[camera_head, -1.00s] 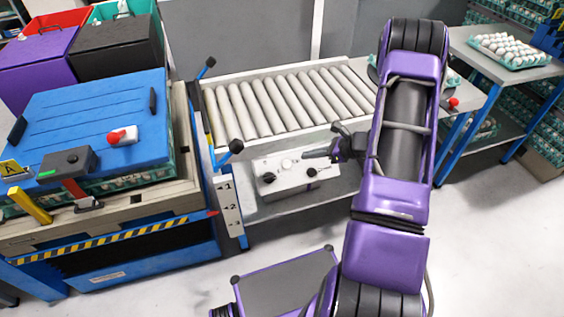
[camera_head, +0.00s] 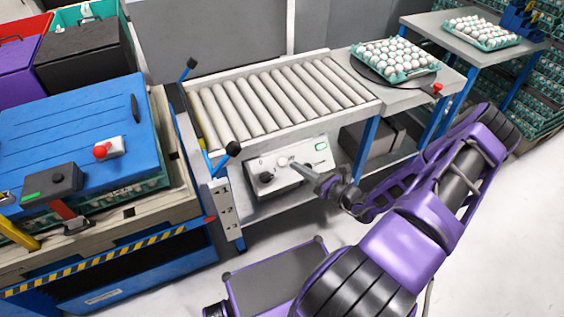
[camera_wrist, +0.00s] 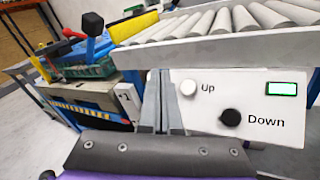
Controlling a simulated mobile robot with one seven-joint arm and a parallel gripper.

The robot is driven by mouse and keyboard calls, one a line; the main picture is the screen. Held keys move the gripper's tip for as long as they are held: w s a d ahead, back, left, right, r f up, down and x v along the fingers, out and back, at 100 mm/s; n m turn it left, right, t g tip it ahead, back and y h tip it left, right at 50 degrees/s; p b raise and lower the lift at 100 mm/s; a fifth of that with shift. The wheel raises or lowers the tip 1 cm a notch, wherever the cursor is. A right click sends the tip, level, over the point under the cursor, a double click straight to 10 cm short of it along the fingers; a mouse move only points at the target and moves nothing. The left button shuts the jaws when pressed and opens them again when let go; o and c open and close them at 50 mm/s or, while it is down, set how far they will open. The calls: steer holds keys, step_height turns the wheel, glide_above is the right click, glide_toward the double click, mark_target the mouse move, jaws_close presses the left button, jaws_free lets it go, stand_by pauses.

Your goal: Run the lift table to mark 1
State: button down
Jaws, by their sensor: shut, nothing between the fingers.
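The lift table (camera_head: 120,262) stands at the left, with striped edging and a wooden pallet under a blue lid. The control box (camera_head: 284,186) hangs under the roller conveyor. The wrist view shows its white Up button (camera_wrist: 188,87), black Down button (camera_wrist: 231,117) and lit green display (camera_wrist: 282,88). My gripper (camera_head: 297,166) is shut and empty, its tip in front of the box; contact cannot be told.
The roller conveyor (camera_head: 208,135) runs above the box. Two black-knobbed levers stand at the conveyor's left. The floor at right is clear.

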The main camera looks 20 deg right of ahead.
mark_target(282, 162)
steer(key=shift+w+a+f+b, duration=0.1)
steer(key=shift+w+f+b, duration=1.4)
steer(key=shift+w+b, duration=0.15)
steer(key=shift+w+a+f+b, duration=0.1)
steer(key=shift+w+f+b, duration=1.4)
steer(key=shift+w, duration=0.15)
steer(key=shift+w+f, duration=0.25)
steer(key=shift+w, duration=0.05)
